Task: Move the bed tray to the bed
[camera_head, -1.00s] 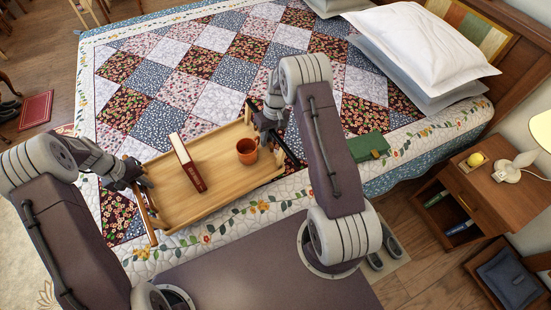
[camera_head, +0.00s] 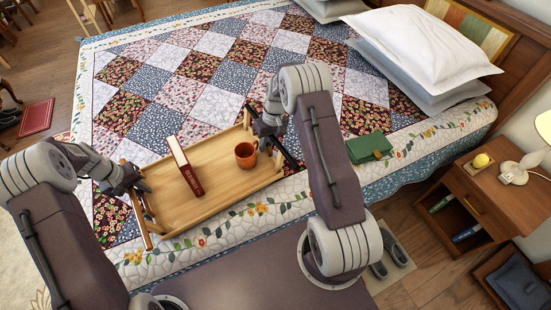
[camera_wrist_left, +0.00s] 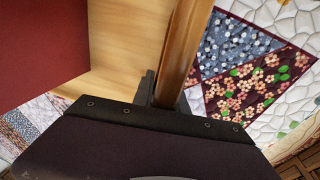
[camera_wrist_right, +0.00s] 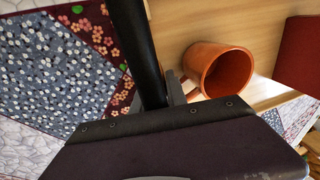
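The wooden bed tray (camera_head: 225,193) is over the near side of the bed (camera_head: 196,27), which has a patchwork quilt. I cannot tell whether its legs touch the quilt. My left gripper (camera_head: 140,187) is shut on the tray's left end bar (camera_wrist_left: 184,50). My right gripper (camera_head: 270,140) is shut on the right end bar, which looks dark in the right wrist view (camera_wrist_right: 138,45).
A green book (camera_head: 369,146) lies on the quilt right of my right arm. White and grey pillows (camera_head: 425,45) lie at the head. A nightstand (camera_head: 484,200) with a lamp and yellow object stands at the right. Slippers (camera_head: 393,250) lie on the floor. Quilt beyond the tray is clear.

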